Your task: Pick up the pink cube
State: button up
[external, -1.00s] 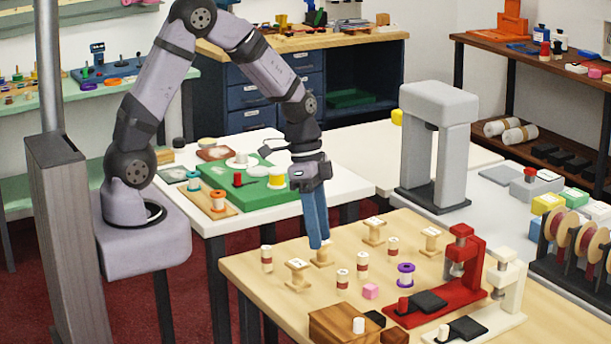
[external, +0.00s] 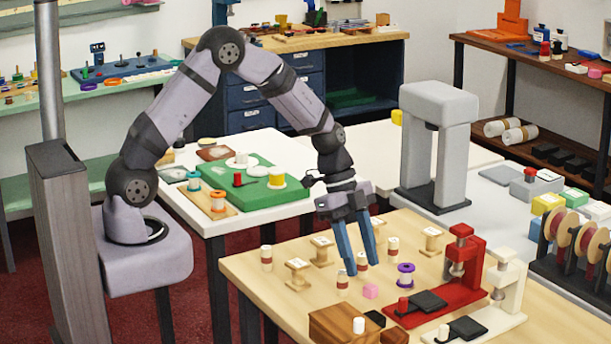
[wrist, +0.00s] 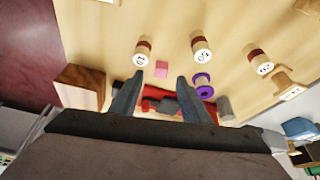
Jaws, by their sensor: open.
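The pink cube (external: 370,291) sits on the light wood table, just left of the purple spool. In the wrist view the pink cube (wrist: 161,68) shows ahead of and between my two fingertips. My gripper (external: 363,270) is open and empty, pointing down above the table, with its blue fingers apart. In the external view its fingertips appear a little above and behind the cube, and they do not touch it. It also shows in the wrist view (wrist: 159,78).
A purple spool (external: 406,275) stands close to the cube. Spools with red bands stand nearby, one (external: 342,280) partly behind a finger. A red press (external: 455,270) and a brown wooden block (external: 340,325) flank the cube's area. Bare table lies at the left front.

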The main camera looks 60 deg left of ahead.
aim_at(369, 285)
jog(key=shift+p+x, duration=1.15)
jog(key=shift+x, duration=1.45)
jog(key=shift+w+d, duration=0.1)
jog(key=shift+w, duration=0.05)
grip_shut()
